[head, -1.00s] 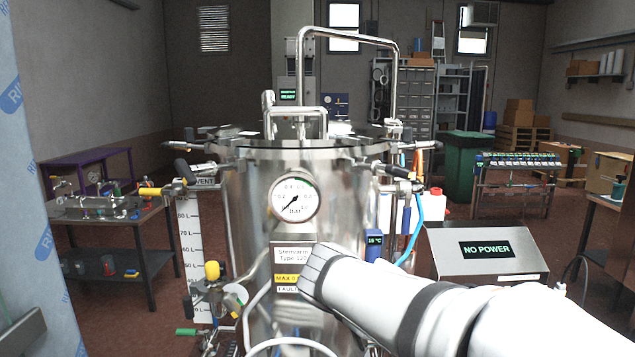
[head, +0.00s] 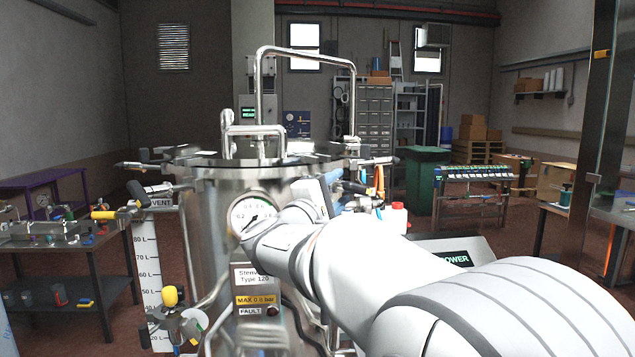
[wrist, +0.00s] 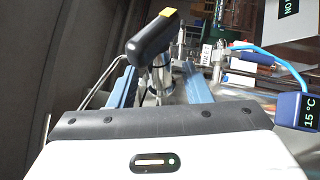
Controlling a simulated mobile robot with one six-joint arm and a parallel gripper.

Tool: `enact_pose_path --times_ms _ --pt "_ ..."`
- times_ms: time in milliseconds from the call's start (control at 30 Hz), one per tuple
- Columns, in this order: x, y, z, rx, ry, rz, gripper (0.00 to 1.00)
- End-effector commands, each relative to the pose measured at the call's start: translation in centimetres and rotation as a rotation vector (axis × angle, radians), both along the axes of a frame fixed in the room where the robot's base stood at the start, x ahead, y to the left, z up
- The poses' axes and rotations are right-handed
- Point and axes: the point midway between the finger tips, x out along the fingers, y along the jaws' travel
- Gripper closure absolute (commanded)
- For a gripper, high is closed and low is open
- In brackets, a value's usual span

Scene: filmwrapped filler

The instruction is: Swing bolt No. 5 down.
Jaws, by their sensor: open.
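The steel vessel (head: 215,215) stands ahead with black-handled swing bolts around its lid rim. One black handle (head: 352,188) is at the right front of the rim, beside my gripper (head: 328,192); another (head: 136,189) is at the left front. I cannot read any bolt numbers. In the wrist view, a black bolt handle (wrist: 152,38) with a yellow mark lies across the space before my open gripper (wrist: 157,76). Its steel shank shows between the two blue fingers. Contact with the fingers cannot be told. My arm hides part of the vessel's right side.
A round gauge (head: 250,215) is on the vessel front, partly behind my arm. A tall bent steel pipe (head: 305,50) rises above the lid. A blue hose (wrist: 262,55) and a 15 °C display (wrist: 297,110) are right in the wrist view. A bench (head: 75,250) stands left.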

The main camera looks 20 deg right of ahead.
Motion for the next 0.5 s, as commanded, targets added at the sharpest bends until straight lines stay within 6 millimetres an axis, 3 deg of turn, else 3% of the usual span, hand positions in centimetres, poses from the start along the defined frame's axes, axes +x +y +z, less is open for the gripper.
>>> enact_pose_path --times_ms 200,500 --pt "1.1 -1.6 0.5 0.000 0.000 -0.001 0.56" --pt "1.2 -1.8 0.4 0.001 0.001 0.000 0.57"
